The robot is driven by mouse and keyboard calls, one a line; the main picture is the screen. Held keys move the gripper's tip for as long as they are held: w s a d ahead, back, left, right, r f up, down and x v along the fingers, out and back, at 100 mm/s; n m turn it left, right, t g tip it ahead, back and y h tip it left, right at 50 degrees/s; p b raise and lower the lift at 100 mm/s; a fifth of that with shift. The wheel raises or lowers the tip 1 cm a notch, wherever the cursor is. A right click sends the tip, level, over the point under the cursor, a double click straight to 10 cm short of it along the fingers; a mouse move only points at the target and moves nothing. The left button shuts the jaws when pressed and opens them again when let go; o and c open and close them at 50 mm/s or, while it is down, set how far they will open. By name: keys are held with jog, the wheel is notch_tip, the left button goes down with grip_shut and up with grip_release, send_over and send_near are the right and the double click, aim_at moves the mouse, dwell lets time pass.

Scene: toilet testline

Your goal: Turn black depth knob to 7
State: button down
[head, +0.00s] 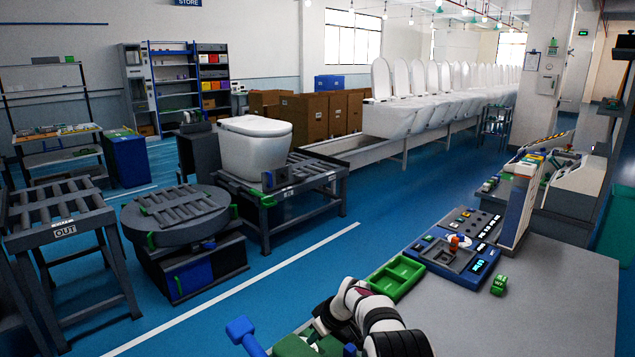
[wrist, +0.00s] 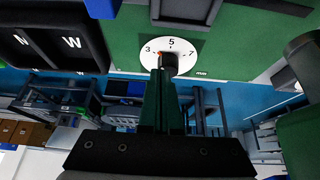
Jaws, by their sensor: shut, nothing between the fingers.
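In the wrist view, the black depth knob (wrist: 169,62) sits on a white dial (wrist: 150,61) marked 3, 5 and 7, with "mm" at its lower right. A small red-orange mark shows at the knob's upper left, close to the 3. My gripper (wrist: 163,76) is shut, its dark green fingers together. The fingertips overlap the knob's lower edge in the picture; I cannot tell whether they touch it. In the head view my arm reaches to the front edge of the bench, and the knob cannot be made out there.
A green panel (wrist: 235,40) surrounds the dial. In the head view, a green tray (head: 397,277) and a blue control box (head: 450,262) stand on the grey bench (head: 540,310).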

jog(key=shift+f, duration=1.7)
jog(key=shift+w+a, duration=0.1)
jog(key=shift+a, duration=0.25)
jog(key=shift+s+a, duration=0.35)
jog(key=shift+s, duration=0.15)
jog(key=shift+s+a, duration=0.15)
